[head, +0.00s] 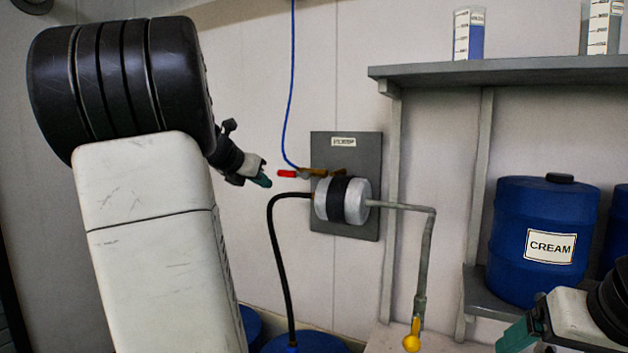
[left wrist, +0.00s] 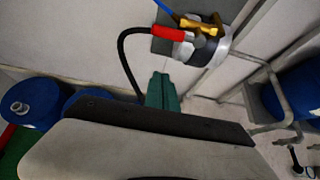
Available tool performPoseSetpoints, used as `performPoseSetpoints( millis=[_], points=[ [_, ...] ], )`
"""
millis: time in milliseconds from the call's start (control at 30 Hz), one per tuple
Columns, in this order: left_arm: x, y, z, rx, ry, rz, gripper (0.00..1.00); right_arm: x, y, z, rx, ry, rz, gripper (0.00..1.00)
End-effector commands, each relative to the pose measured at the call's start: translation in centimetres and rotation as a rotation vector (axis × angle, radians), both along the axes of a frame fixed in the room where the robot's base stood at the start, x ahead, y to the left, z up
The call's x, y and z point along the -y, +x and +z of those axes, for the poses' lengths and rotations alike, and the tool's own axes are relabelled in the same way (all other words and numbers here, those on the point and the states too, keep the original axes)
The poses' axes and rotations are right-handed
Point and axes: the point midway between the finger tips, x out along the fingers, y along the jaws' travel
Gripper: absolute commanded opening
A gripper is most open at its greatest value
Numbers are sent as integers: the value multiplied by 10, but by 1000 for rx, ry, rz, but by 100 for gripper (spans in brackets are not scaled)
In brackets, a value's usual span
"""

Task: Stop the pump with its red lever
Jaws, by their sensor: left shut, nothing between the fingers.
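The red lever (head: 286,174) sticks out to the left from a brass valve (head: 318,172) on top of the pump (head: 343,200). The pump is a silver cylinder with a black band, mounted on a grey wall plate (head: 345,145). My left gripper (head: 263,181) is shut and empty, just left of the lever's tip in the head view. In the left wrist view the lever (left wrist: 167,33) lies beyond my shut green fingertips (left wrist: 162,88), with a gap between them. My right gripper (head: 512,338) shows in part at the lower right; its jaw state is unclear.
A blue air hose (head: 289,90) comes down to the valve. A black hose (head: 276,245) and a grey pipe (head: 432,245) with a yellow nozzle (head: 412,338) leave the pump. A shelf (head: 500,72) and a blue CREAM drum (head: 540,215) stand at the right.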

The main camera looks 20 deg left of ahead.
Motion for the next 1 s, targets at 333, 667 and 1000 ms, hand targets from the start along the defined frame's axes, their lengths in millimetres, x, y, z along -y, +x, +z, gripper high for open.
performPoseSetpoints(
  millis=[333,667,1000],
  points=[
    [1,2,-1,0,-1,-1,0,0,0,0,0,0,0,83],
    [5,45,-27,-2,-1,-3,0,0,0,0,0,0,0,83],
    [8,90,-32,5,4,-2,0,0,0,0,0,0,0,83]
  ],
)
